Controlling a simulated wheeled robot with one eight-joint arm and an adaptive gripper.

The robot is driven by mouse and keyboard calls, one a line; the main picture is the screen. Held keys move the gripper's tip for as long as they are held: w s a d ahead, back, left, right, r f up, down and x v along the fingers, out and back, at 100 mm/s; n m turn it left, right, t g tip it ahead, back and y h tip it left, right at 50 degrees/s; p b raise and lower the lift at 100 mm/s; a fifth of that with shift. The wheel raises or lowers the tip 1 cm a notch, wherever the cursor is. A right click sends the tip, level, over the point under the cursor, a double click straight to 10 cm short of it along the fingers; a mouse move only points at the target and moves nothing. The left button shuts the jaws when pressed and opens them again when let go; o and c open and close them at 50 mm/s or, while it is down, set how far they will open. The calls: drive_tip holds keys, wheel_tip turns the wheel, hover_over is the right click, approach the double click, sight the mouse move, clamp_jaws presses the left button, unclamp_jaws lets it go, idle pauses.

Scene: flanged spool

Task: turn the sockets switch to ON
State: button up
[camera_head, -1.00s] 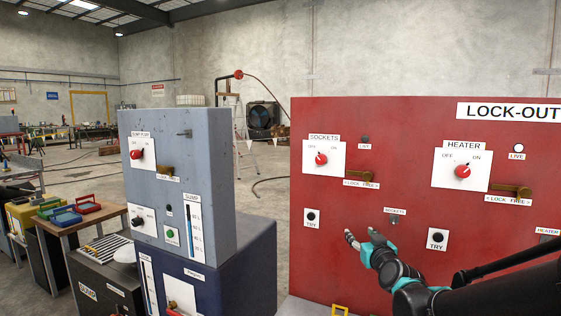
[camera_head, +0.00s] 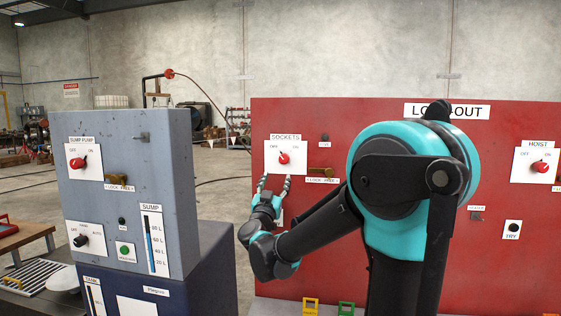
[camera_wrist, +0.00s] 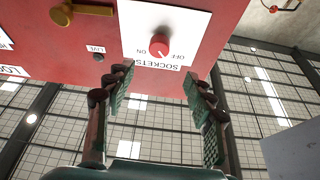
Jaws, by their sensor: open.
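The sockets switch (camera_head: 283,158) is a red round knob on a white plate (camera_head: 270,165) marked OFF at left and ON at right, on the red lock-out panel. It also shows, upside down, in the wrist view (camera_wrist: 159,45). Its small white mark seems to lean towards OFF. My gripper (camera_head: 275,182) is open just below the knob in the head view. In the wrist view its two fingers (camera_wrist: 157,85) stand apart on either side of the knob's line, empty, and not visibly touching it.
A brass latch (camera_head: 320,172) labelled LOCK FREE sits right of the sockets plate, below a dark lamp (camera_head: 325,137). My arm hides the panel's middle. The hoist switch (camera_head: 540,167) is at right. A grey sump pump cabinet (camera_head: 130,195) stands at left.

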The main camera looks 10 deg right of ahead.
sight(283, 159)
drive_tip(key=x, duration=1.3)
drive_tip(key=shift+s+d, duration=0.1)
drive_tip(key=c, duration=1.2)
